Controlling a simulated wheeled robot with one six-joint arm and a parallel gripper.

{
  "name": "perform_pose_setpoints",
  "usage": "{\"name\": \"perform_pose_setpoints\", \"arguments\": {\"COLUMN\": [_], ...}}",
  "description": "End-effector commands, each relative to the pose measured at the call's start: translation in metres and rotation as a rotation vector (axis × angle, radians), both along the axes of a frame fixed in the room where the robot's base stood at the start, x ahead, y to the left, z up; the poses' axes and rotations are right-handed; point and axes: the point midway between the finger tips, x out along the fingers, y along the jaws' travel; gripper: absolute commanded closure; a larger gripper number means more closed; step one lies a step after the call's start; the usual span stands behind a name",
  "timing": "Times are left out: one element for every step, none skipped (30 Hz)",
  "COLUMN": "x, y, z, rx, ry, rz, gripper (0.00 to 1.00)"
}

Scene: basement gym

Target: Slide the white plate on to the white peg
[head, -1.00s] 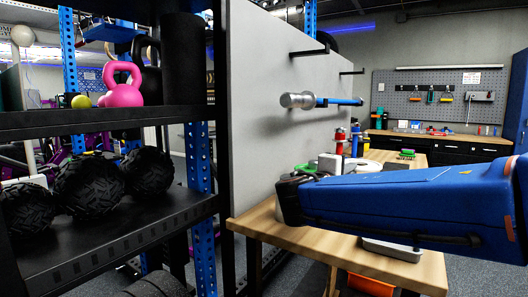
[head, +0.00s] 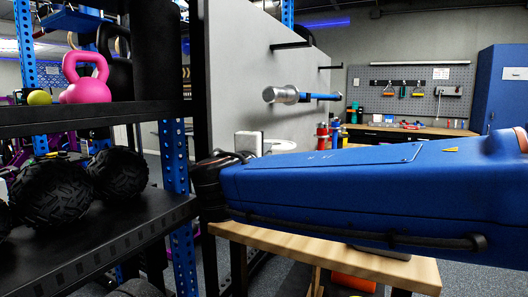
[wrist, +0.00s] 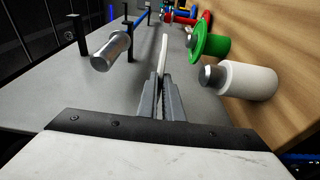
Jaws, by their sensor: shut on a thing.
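In the wrist view, my gripper (wrist: 165,105) is shut on a thin white plate (wrist: 164,52), seen nearly edge-on beyond the fingertips. The white peg (wrist: 250,80) is a thick white cylinder with a grey metal tip, to the right of the fingers over the wooden surface. The plate is apart from the peg in that picture. In the head view, my blue arm hides the fingers and most of the table. A white disc (head: 280,146) shows just above the arm; I cannot tell if it is the held plate.
A green peg with a green disc (wrist: 201,41) stands beyond the white peg, with red and other coloured items behind. A black shelf (head: 100,225) with tyres stands left of the wooden table (head: 330,264).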

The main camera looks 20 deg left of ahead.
Motion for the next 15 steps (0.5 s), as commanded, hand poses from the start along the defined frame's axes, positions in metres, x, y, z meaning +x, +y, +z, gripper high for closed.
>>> {"name": "perform_pose_setpoints", "arguments": {"x": [-0.001, -0.001, -0.002, -0.003, -0.004, -0.004, -0.003, -0.003, -0.003, -0.003, -0.003, -0.003, -0.003, -0.003, -0.003], "y": [-0.001, -0.001, -0.002, -0.003, -0.004, -0.003, -0.003, -0.003, -0.003, -0.003, -0.003, -0.003, -0.003, -0.003, -0.003], "z": [0.001, 0.001, 0.001, 0.001, 0.000, -0.003, -0.005, -0.007, -0.010, -0.012, -0.015, -0.018, -0.020, -0.023, -0.026], "rx": [0.001, 0.001, 0.001, 0.001, 0.000, -0.001, -0.001, -0.002, -0.001, -0.001, 0.000, -0.001, -0.001, -0.002, -0.001], "ry": [-0.002, -0.002, -0.002, -0.002, -0.002, -0.002, -0.002, -0.002, -0.002, -0.002, -0.002, -0.001, -0.001, -0.001, -0.001], "rz": [0.000, 0.001, 0.001, 0.002, 0.002, 0.002, 0.001, 0.001, 0.001, 0.001, 0.001, 0.001, 0.001, 0.001, 0.001], "gripper": [1.00, 1.00, 1.00, 1.00, 1.00, 1.00, 1.00, 1.00, 1.00, 1.00, 1.00, 1.00, 1.00, 1.00, 1.00]}}
